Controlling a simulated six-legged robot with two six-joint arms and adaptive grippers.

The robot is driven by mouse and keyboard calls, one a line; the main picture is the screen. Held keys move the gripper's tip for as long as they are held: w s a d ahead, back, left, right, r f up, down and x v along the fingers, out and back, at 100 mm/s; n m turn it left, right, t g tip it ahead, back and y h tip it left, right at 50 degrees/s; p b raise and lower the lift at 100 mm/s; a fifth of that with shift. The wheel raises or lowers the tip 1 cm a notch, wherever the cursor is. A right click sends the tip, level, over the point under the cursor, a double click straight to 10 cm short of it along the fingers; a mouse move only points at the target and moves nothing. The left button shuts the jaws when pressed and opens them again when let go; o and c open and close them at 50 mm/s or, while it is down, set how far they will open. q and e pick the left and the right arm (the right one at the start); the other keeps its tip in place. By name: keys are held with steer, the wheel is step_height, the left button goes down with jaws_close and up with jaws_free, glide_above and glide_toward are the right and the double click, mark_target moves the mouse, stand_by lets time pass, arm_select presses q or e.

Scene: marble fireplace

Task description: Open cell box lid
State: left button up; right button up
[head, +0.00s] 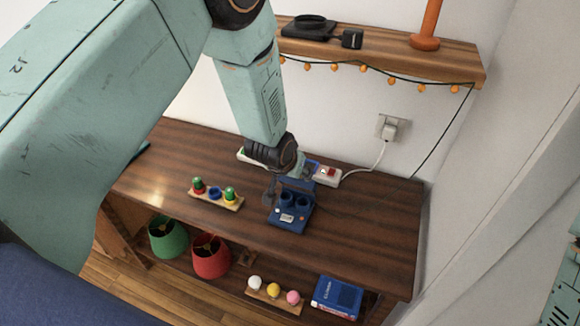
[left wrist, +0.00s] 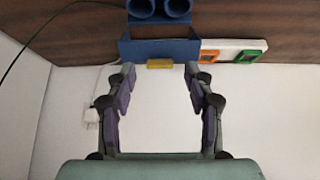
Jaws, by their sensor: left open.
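The blue cell box (head: 288,222) stands on the dark wooden table, with two round blue holders on it. In the left wrist view the box's holders (left wrist: 158,9) show at the top edge. A blue panel (left wrist: 158,48) with a yellow tab (left wrist: 160,64) lies at the box's wall side. It looks like the lid, seemingly raised, but its exact angle is hard to tell. My left gripper (head: 285,183) is above the back of the box and partly hides it. In the left wrist view its open fingers (left wrist: 159,78) are on either side of the tab, apparently empty. My right gripper is not seen.
A white power strip (head: 328,175) lies behind the box; its orange and green switches (left wrist: 245,56) show in the left wrist view. A rack of coloured pieces (head: 216,195) stands left of the box. A wall shelf (head: 385,55) with hanging lights is above. The table's right end is clear.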

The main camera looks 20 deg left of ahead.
arm_select(q)
steer(key=v, duration=1.1)
steer(key=shift+s+r, duration=0.2)
steer(key=shift+r, duration=0.1)
steer(key=shift+s, duration=0.1)
